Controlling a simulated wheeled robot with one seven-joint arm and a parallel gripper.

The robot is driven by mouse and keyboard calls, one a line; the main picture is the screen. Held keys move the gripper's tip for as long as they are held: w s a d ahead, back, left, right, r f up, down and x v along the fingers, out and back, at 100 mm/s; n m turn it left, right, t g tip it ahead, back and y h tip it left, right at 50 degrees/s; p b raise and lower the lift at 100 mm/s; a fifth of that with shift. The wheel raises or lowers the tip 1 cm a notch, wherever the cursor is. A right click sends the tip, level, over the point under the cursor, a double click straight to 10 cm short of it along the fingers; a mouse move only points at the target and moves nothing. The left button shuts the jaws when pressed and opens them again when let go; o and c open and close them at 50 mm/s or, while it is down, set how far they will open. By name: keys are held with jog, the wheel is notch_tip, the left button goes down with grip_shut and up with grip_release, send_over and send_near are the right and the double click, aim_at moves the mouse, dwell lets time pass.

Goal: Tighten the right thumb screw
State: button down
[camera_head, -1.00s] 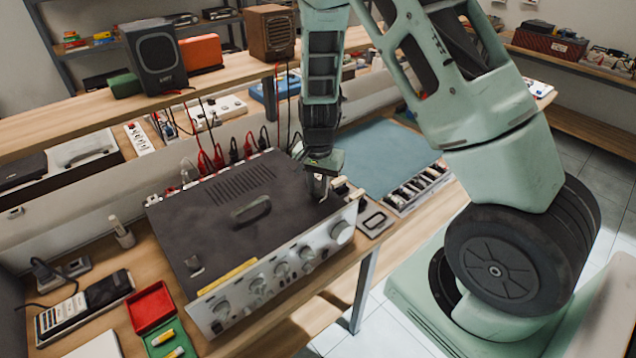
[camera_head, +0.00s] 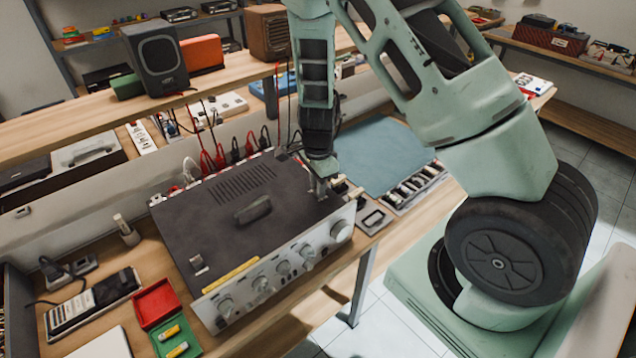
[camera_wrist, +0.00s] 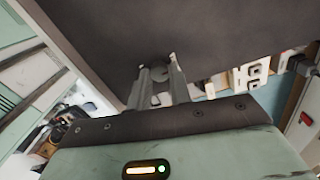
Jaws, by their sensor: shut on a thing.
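The dark grey amplifier (camera_head: 215,208) with a silver front panel stands on the wooden bench. My gripper (camera_head: 319,190) points down at the right end of its top cover. In the wrist view, my gripper (camera_wrist: 160,82) is shut on the right thumb screw (camera_wrist: 160,70), a small round grey head between the fingertips. In the head view the fingers mostly hide this screw. The left thumb screw (camera_head: 197,263) stands upright near the left front of the cover.
A black handle (camera_head: 252,209) rises from the middle of the cover. Red and black cables (camera_head: 225,155) run behind the amplifier. A red and green tray (camera_head: 158,303) lies at left, a blue mat (camera_head: 380,155) and a parts tray (camera_head: 415,188) at right.

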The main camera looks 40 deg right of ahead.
dwell(0.3)
jog(key=c, duration=1.3)
grip_release()
notch_tip(320, 180, up, 18)
jog(key=shift+f+b, duration=0.25)
jog(key=shift+b, duration=0.15)
